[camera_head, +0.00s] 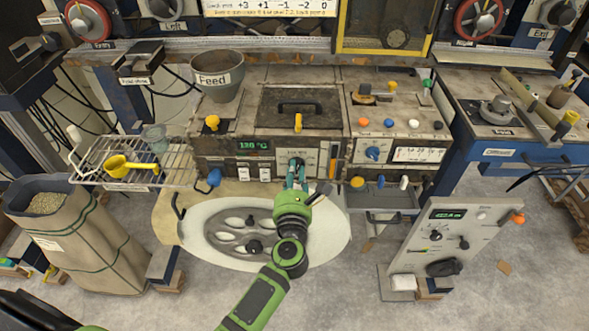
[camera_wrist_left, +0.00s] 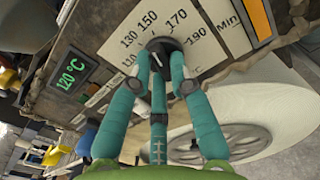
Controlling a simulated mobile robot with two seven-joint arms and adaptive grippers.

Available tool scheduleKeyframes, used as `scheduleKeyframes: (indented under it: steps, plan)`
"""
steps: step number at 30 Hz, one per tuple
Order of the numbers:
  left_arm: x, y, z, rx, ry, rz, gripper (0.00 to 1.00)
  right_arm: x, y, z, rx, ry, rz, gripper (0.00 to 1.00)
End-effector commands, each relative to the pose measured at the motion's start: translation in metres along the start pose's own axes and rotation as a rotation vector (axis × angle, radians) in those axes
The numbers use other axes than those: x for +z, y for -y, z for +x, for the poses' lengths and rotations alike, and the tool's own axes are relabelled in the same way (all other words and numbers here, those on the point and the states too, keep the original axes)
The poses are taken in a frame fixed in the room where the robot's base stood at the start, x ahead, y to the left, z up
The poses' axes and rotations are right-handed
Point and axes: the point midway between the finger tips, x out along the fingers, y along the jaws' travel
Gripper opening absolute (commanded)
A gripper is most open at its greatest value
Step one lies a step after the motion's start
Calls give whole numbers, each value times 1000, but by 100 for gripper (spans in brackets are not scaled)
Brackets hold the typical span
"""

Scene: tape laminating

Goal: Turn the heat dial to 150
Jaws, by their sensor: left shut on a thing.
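The dark round heat dial (camera_head: 296,162) is on the front of the central machine, on a pale scale plate. In the left wrist view the dial (camera_wrist_left: 163,46) sits below printed numbers 130, 150, 170 and 190. My right gripper is not in view.
A large handwheel (camera_head: 228,235) on a pale disc lies below the machine. A yellow scoop (camera_head: 128,166) rests on a wire rack at left. A grey control panel (camera_head: 420,262) stands at right. A sack (camera_head: 62,240) stands at far left.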

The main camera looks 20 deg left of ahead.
Motion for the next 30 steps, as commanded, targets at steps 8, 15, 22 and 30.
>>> scheduleKeyframes:
  steps: [8,15,22,30]
  plan:
    - [0,0,0,0,-1,74,0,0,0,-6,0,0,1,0]
    - [0,0,0,0,-1,86,0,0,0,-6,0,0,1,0]
    - [0,0,0,0,-1,85,0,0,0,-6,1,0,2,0]
    - [0,0,0,0,0,85,45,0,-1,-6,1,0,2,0]
